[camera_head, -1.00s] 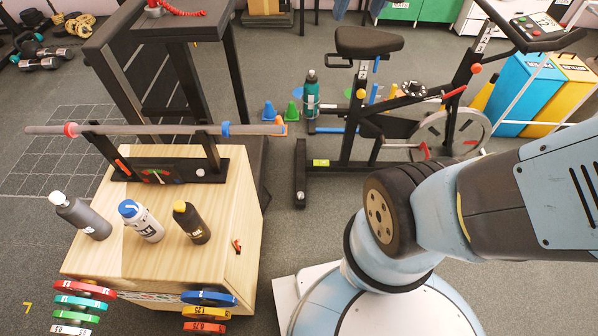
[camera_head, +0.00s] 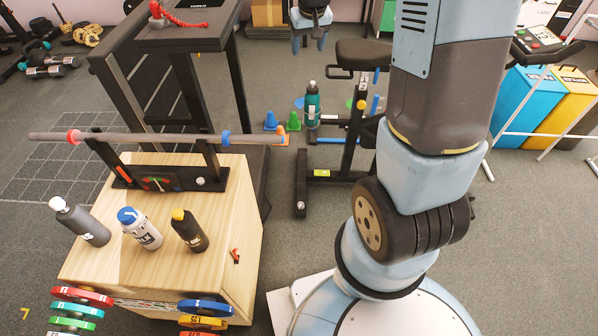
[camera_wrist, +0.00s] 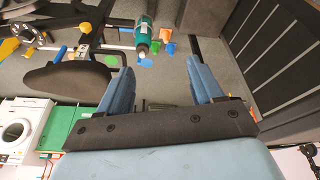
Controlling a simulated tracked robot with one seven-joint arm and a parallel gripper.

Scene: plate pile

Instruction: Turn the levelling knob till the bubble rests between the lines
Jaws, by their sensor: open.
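A black stand (camera_head: 165,178) on the wooden box carries a small dial with red and green marks (camera_head: 157,184) and a pale round knob (camera_head: 200,181). I cannot tell whether this is the levelling knob. No bubble or lines can be made out. My gripper (camera_head: 310,46) is at the top of the head view, far from the stand, pointing downward, open and empty. In the wrist view its two blue fingers (camera_wrist: 162,80) are spread, with floor and gym gear beyond. The stand is not seen in the wrist view.
Several bottles (camera_head: 140,228) stand on the wooden box (camera_head: 185,265), in front of the black stand. A long bar (camera_head: 150,138) rests across the stand's uprights.

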